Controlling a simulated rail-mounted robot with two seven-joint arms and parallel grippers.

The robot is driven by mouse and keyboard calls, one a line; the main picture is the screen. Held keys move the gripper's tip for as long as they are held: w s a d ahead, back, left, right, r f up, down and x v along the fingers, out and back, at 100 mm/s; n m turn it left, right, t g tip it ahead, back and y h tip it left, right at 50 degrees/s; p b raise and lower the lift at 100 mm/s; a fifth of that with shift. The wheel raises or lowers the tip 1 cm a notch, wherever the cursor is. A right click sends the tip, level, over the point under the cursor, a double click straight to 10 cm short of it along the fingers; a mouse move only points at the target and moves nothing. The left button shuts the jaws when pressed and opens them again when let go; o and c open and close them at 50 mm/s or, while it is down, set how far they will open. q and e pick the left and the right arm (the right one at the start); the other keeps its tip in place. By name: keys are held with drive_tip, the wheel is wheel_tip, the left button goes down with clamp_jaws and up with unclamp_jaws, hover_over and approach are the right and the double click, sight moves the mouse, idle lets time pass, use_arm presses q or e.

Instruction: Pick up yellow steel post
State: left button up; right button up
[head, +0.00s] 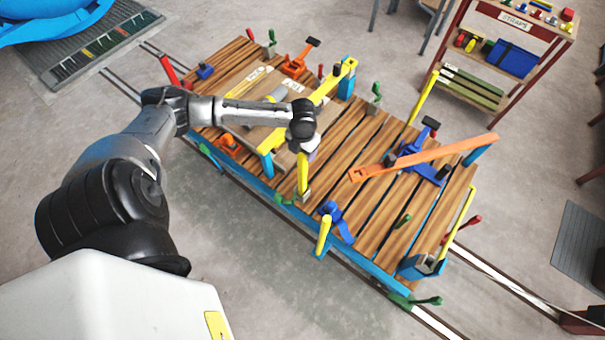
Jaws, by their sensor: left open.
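Several yellow steel posts stand around the edge of a wooden slatted cart (375,215). One yellow post (303,178) is upright at the cart's near edge, directly below my left gripper (304,148). My left gripper is open and points down at this post's top; its fingers are small and partly hidden, so I cannot tell whether they are around the post or above it. Another yellow post (323,236) stands at the near edge, with others at the far edge (422,98) and the right end (457,222). My right gripper is out of view.
A yellow bar (332,83) and a wooden panel (250,112) lie on the cart's left part. An orange bar (425,156) and blue clamp (335,218) are farther right. A shelf rack (505,60) stands behind. Rails run beneath the cart; the near floor is clear.

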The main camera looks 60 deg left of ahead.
use_arm(q)
drive_tip(key=shift+f, duration=0.25)
clamp_jaws()
idle(0.5)
